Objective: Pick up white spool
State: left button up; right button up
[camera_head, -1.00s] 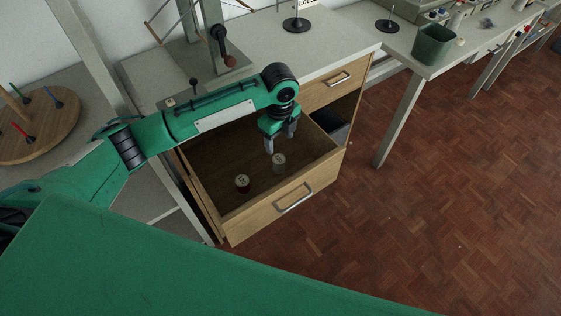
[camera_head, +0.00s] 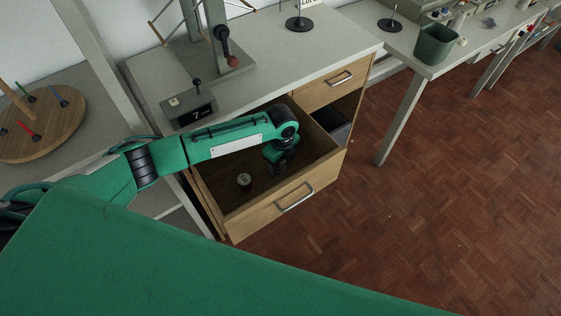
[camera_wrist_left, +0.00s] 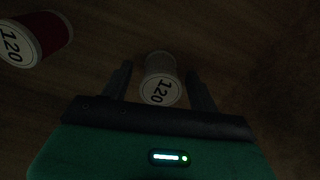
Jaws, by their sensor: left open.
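The white spool (camera_wrist_left: 161,70), marked 120 on its end, stands in the open drawer and shows in the left wrist view between the two fingers of my left gripper (camera_wrist_left: 160,85). The fingers are apart, with a gap on each side of the spool. In the head view my left gripper (camera_head: 279,169) reaches down into the drawer and hides the white spool. A second spool, red with a white end marked 120 (camera_wrist_left: 38,38), is at the upper left in the wrist view. It also shows in the head view (camera_head: 244,180). My right gripper is out of view.
The wooden drawer (camera_head: 290,195) is pulled out, its walls surrounding my left gripper. A round peg board (camera_head: 40,130) lies at left.

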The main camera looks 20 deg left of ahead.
pick_arm(q)
jog(key=c, duration=0.8)
jog(key=shift+c, duration=1.2)
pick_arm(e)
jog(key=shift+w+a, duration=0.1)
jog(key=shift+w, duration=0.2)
pick_arm(q)
jog(key=shift+r, duration=0.2)
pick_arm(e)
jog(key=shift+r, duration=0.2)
